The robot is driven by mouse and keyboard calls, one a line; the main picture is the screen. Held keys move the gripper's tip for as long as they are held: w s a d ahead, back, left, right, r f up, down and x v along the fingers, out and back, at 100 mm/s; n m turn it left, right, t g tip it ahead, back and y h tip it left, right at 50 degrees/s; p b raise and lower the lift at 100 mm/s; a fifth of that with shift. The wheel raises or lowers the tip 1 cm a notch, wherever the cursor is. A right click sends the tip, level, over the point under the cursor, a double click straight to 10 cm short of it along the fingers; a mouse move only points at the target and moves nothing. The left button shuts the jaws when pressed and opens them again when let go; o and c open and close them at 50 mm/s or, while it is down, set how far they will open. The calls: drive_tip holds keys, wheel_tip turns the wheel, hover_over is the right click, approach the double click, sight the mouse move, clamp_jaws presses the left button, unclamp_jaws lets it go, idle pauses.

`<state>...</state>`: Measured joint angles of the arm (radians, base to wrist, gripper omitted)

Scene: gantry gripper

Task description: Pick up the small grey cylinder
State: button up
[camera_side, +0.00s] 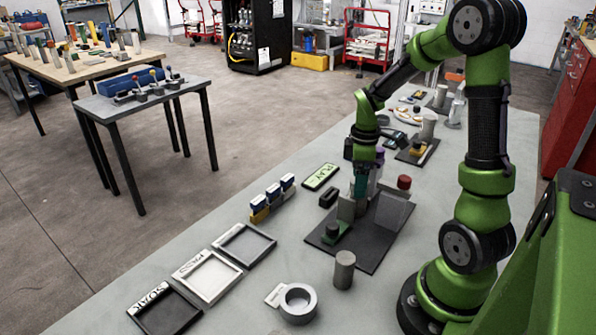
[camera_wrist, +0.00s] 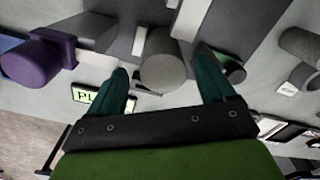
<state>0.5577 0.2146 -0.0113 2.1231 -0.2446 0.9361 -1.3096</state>
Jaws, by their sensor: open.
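In the wrist view a grey cylinder (camera_wrist: 163,72) shows end-on between the two teal fingertips of my gripper (camera_wrist: 161,62). A gap shows on both sides, wider toward the right finger. My gripper is open and holds nothing. In the side view my gripper (camera_side: 359,183) points down over the dark mat (camera_side: 375,258), close to grey upright parts. The cylinder between the fingers is mostly hidden there. Another, larger-looking grey cylinder (camera_side: 344,270) stands at the mat's near edge, apart from my gripper; a grey cylinder also shows at the right of the wrist view (camera_wrist: 301,44).
A purple cylinder (camera_wrist: 32,64) is left of my fingers. On or by the mat are a green piece (camera_side: 334,231), a see-through panel (camera_side: 392,212) and a red-topped piece (camera_side: 404,183). A grey ring (camera_side: 298,315) and trays (camera_side: 207,297) lie nearer. Table between is partly clear.

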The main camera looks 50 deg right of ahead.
wheel_tip(320, 180, down, 4)
drive_tip(key=shift+s+a+f, duration=0.1)
drive_tip(key=shift+s+a, duration=0.05)
drive_tip(key=c, duration=1.5)
